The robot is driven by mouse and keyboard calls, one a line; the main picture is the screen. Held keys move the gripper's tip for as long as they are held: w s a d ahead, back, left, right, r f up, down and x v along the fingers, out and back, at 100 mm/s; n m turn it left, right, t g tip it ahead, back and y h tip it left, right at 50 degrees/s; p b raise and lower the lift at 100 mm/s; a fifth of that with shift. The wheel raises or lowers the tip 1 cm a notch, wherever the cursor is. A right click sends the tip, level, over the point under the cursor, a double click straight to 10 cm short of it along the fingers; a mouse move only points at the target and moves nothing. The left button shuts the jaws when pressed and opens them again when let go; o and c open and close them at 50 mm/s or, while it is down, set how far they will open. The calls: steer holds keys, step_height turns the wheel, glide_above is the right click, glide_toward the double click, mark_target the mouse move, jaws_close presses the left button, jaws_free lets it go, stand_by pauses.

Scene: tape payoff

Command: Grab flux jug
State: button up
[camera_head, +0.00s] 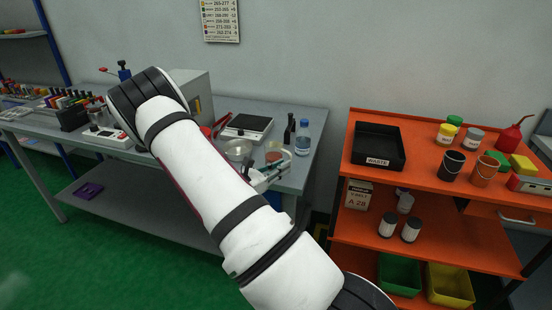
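A clear jug-like vessel with a reddish patch low inside (274,155), which looks like the flux jug, stands upright near the front right corner of the grey bench (310,165). No label on it is readable. My gripper (272,172) is at the near side of this vessel, partly behind my white arm. Its fingers overlap the vessel's lower part in the picture. I cannot tell whether they touch it, or whether they are open or shut.
A dark bottle (289,130) and a blue-capped water bottle (303,137) stand behind right. An orange shelf cart (430,186) with a black waste tray (378,164) is to the right, across a gap.

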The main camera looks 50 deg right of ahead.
mark_target(290, 154)
steer(key=d, duration=0.4)
steer(key=shift+s+d+r, duration=0.15)
steer(key=shift+s, duration=0.25)
steer(key=shift+c, duration=0.3)
jaws_close()
steer(key=shift+r, duration=0.2)
steer(key=shift+r, duration=1.4)
steer(key=shift+s+r, duration=0.25)
steer(key=s+a+p, duration=0.1)
steer(key=s+a, duration=0.2)
steer(key=s, duration=0.4)
steer(key=s+a+r, duration=0.1)
steer(key=s+a, duration=0.3)
steer(key=s, duration=0.2)
steer(key=shift+s+r+p, duration=0.15)
steer(key=shift+s+p, duration=0.25)
